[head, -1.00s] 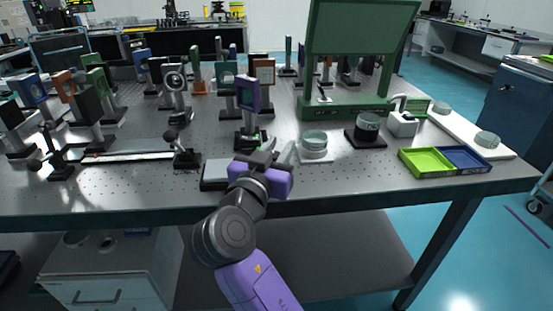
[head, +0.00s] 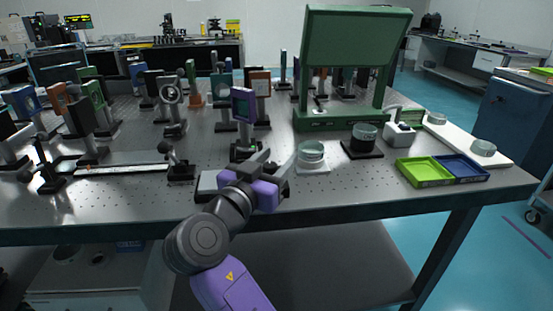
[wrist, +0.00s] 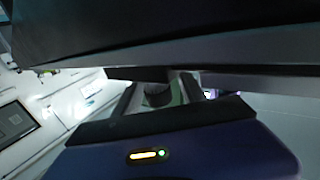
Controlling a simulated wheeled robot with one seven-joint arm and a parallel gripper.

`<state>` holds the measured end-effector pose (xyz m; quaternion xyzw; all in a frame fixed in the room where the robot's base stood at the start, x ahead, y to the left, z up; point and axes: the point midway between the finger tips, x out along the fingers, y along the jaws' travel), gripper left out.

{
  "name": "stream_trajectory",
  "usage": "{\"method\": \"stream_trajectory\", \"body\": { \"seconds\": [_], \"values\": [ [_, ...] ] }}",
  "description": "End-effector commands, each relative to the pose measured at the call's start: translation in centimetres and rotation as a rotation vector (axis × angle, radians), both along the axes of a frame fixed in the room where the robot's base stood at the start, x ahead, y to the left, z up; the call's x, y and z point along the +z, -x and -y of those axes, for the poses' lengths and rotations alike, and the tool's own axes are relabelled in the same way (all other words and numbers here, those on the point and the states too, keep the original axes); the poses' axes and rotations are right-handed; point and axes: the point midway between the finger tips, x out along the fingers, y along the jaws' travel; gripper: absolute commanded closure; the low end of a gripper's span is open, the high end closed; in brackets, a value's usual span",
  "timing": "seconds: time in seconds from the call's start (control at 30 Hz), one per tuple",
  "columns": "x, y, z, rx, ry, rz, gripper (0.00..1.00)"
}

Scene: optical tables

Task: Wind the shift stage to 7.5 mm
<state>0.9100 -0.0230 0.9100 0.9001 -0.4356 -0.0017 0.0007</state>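My gripper (head: 272,164) is over the front edge of the optical table, with its two grey fingers apart and nothing clearly held between them. A low grey block (head: 207,184), possibly the shift stage, lies just left of and behind my gripper, which hides part of it. No scale or reading on it can be made out. In the wrist view a short dark round part (wrist: 157,95), perhaps a knob, shows between the finger shapes. Whether it touches them I cannot tell. A large dark surface fills the top of that view.
A purple-framed optic on a post (head: 243,110) stands behind my gripper. Right of it are a round glass-topped piece (head: 311,152), a dark round holder (head: 364,138) and a green tray (head: 424,171) beside a blue one (head: 461,162). A rail (head: 124,169) lies left.

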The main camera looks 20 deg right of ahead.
Motion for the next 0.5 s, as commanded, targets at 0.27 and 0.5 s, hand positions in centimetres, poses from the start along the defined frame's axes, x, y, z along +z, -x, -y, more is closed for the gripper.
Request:
{"method": "stream_trajectory", "body": {
  "seconds": [0.27,0.5],
  "values": [
    [0.1,0.0,0.1,-0.001,0.0,0.003,0.51],
    [0.2,1.4,-1.8,0.002,0.0,0.003,0.51]
  ]
}}
